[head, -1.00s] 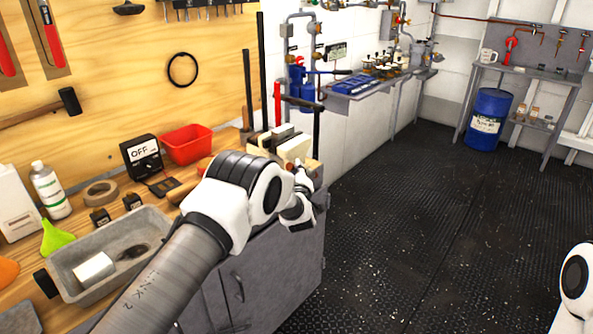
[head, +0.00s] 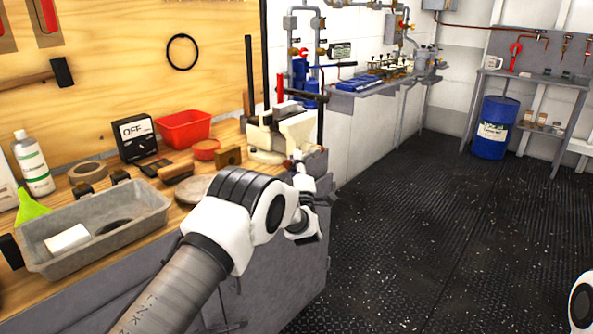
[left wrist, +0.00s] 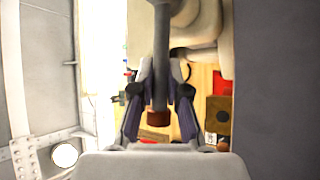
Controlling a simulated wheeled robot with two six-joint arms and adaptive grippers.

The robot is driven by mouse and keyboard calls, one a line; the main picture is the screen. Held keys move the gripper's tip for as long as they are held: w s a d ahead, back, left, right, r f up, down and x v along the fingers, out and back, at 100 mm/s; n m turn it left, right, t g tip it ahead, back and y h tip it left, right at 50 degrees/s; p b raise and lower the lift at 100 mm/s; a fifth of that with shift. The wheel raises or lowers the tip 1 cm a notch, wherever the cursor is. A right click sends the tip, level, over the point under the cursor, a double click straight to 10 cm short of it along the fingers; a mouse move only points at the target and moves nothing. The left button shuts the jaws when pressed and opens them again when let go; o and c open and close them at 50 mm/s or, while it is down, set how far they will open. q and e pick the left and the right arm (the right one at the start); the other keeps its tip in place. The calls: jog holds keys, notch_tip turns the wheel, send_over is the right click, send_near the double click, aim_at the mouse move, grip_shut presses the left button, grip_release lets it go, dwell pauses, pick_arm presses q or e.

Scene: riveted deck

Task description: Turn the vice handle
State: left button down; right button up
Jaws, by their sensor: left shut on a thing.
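The cream vice (head: 283,135) stands at the right end of the wooden bench in the head view. In the left wrist view, its handle (left wrist: 160,95) is a grey bar with a reddish-brown end knob. My left gripper (left wrist: 161,76) is shut on this bar, with one dark finger on each side and the knob between the fingers, nearer the palm. In the head view, my own left wrist hides most of the fingers and handle. My right gripper is out of view.
A grey tray (head: 150,199), a red bin (head: 184,128), an "OFF" meter (head: 136,137) and a wooden block (head: 228,157) sit on the bench, left of the vice. The dark floor (head: 400,240) right of the bench is open. A blue drum (head: 492,130) stands far back.

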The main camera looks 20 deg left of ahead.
pick_arm(q)
jog(key=shift+f, duration=0.25)
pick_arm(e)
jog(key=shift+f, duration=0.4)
pick_arm(q)
jog(key=c, duration=1.2)
grip_release()
jog(key=shift+a, duration=0.15)
jog(key=shift+o, duration=0.2)
jog(key=shift+s, duration=0.1)
